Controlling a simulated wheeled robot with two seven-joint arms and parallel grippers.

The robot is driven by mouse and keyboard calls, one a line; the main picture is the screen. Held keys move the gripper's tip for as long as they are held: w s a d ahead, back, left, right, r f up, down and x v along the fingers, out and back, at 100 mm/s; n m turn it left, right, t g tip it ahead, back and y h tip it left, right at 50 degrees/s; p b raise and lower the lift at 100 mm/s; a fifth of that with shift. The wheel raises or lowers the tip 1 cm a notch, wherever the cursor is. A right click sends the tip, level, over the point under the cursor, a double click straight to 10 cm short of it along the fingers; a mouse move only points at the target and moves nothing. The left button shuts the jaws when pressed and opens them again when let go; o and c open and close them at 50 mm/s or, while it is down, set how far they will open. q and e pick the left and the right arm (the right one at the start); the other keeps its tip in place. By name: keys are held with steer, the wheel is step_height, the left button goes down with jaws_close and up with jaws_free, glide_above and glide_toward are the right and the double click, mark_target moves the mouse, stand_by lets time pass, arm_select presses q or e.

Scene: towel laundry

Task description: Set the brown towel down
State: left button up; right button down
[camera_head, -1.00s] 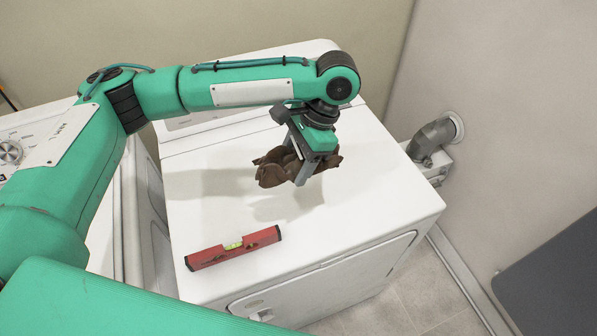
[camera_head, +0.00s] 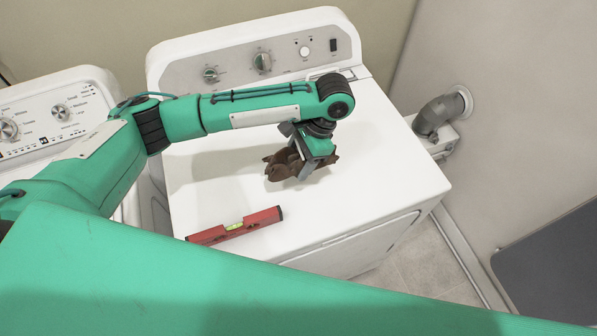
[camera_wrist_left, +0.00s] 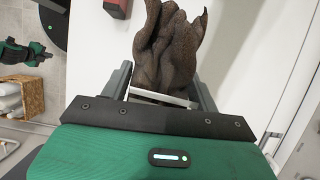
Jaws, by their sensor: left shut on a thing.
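The brown towel (camera_head: 283,166) is a crumpled bundle on or just above the white top of the right machine (camera_head: 372,180). I cannot tell whether it touches the top. My left gripper (camera_head: 308,172) points down over the towel and is shut on it. In the left wrist view the towel (camera_wrist_left: 168,50) bulges up between and beyond the fingers (camera_wrist_left: 160,95).
A red spirit level (camera_head: 236,226) lies on the machine top, in front of the towel. A second machine's control panel (camera_head: 60,112) stands at the left. A grey pipe (camera_head: 437,113) is on the wall at right. The top's right side is clear.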

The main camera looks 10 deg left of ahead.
arm_select(q)
steer(key=shift+f, duration=1.4)
step_height(320, 180, down, 3)
steer(key=shift+f+p, duration=0.2)
steer(key=shift+p, duration=0.4)
steer(key=shift+f, duration=0.35)
arm_select(e)
steer(key=shift+s+a+r, duration=0.4)
steer(key=shift+s+r, duration=0.15)
steer(key=shift+s, duration=0.25)
arm_select(q)
steer(key=shift+f, duration=0.1)
arm_select(e)
steer(key=shift+w+d, duration=0.1)
steer(key=shift+d, duration=0.05)
arm_select(q)
steer(key=o, duration=1.2)
arm_select(e)
steer(key=shift+d, duration=0.2)
